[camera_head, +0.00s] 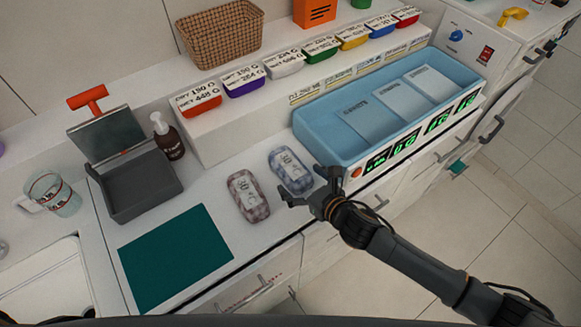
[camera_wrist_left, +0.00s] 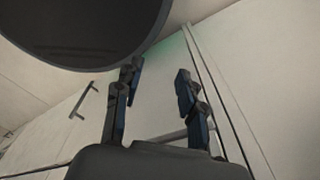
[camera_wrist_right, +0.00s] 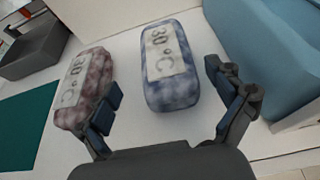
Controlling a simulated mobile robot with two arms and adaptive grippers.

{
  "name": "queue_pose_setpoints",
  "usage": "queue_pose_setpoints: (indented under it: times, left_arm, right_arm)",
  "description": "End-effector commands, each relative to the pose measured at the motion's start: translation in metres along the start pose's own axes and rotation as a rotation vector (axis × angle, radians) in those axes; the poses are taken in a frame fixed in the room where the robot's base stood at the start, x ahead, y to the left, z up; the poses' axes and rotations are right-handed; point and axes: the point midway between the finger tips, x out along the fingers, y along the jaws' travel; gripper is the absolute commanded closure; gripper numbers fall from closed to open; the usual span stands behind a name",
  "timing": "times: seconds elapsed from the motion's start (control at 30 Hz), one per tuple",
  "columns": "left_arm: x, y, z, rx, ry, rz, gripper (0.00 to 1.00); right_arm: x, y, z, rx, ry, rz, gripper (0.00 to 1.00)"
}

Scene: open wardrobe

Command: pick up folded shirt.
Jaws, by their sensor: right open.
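Two folded shirts lie side by side on the white counter. One is blue-grey checked (camera_head: 291,171) and the other red-grey checked (camera_head: 248,196); each bears a white label. In the right wrist view, the labels of the blue shirt (camera_wrist_right: 171,65) and the red shirt (camera_wrist_right: 84,88) read 30 °C. My right gripper (camera_head: 306,186) is open and empty at the counter's front edge, close to the blue shirt. In the right wrist view its fingers (camera_wrist_right: 166,100) are spread, with the blue shirt ahead between them. My left gripper (camera_wrist_left: 158,72) is open and empty near pale panels.
A blue tub (camera_head: 312,133) stands right of the shirts. A dark grey open box (camera_head: 141,186), a pump bottle (camera_head: 167,137) and a green mat (camera_head: 176,257) are to the left. Labelled coloured bins (camera_head: 243,80) and a wicker basket (camera_head: 218,34) sit on a raised ledge behind.

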Motion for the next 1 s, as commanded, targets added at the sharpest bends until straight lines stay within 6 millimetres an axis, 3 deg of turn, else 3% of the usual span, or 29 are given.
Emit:
queue_pose_setpoints:
  times: [0.27, 0.6, 0.9, 1.0]
  left_arm:
    - [-0.005, 0.0, 0.002, 0.0, -0.004, 0.0, 0.6]
    - [-0.012, 0.0, 0.002, 0.0, -0.005, 0.0, 0.6]
    - [-0.012, -0.001, 0.002, 0.001, -0.006, -0.001, 0.6]
    - [-0.012, -0.001, 0.002, 0.001, -0.005, -0.001, 0.6]
  right_arm:
    - [0.02, -0.002, 0.001, 0.002, 0.0, -0.001, 0.07]
    - [0.06, -0.007, -0.001, 0.003, 0.0, 0.0, 0.07]
    - [0.063, -0.008, -0.002, 0.002, 0.001, 0.0, 0.07]
    - [0.063, -0.008, -0.002, 0.002, 0.001, 0.0, 0.27]
